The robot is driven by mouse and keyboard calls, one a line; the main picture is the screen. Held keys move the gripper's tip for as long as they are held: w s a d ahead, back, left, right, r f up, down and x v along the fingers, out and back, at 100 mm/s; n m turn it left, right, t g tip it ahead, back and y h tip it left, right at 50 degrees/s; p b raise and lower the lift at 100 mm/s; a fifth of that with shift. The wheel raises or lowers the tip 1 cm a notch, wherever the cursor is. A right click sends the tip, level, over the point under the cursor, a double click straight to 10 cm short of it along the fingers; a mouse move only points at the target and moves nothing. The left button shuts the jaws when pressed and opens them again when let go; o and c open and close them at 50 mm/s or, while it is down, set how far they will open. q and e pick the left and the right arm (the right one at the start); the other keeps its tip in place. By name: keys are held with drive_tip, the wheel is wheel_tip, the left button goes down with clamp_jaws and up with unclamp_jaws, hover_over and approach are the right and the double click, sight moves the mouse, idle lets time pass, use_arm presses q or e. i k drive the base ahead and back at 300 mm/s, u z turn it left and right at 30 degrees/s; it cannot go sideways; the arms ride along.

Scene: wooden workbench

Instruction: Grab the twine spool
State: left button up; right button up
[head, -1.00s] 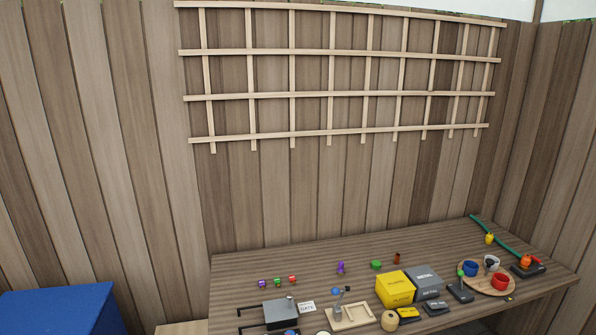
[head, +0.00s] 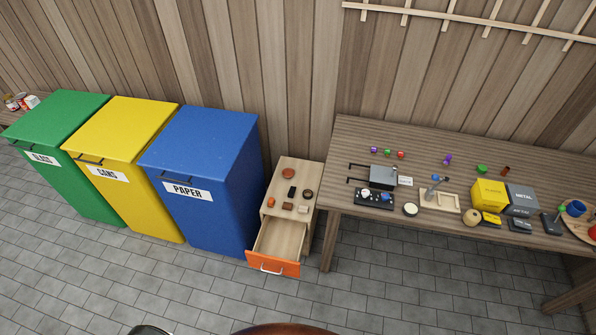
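A small round tan object (head: 471,217), which looks like the twine spool, sits near the front edge of the wooden workbench (head: 430,150). It is just left of and in front of the yellow box (head: 488,195). It is too small to make out any wound string. Neither of my grippers shows in the head view.
Left of the bench stands a small cabinet with an open orange-fronted drawer (head: 272,264) and small items on top. Blue (head: 205,140), yellow (head: 122,130) and green (head: 55,130) bins line the wall. Tiled floor (head: 180,285) in front is mostly clear.

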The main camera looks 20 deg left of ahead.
sight(471, 218)
drive_tip(key=z, duration=1.2)
drive_tip(key=k, duration=1.2)
drive_tip(key=z, duration=0.65)
drive_tip(key=i, duration=1.5)
drive_tip(key=u, duration=0.8)
drive_tip(key=i, duration=0.9)
drive_tip(key=u, duration=0.9)
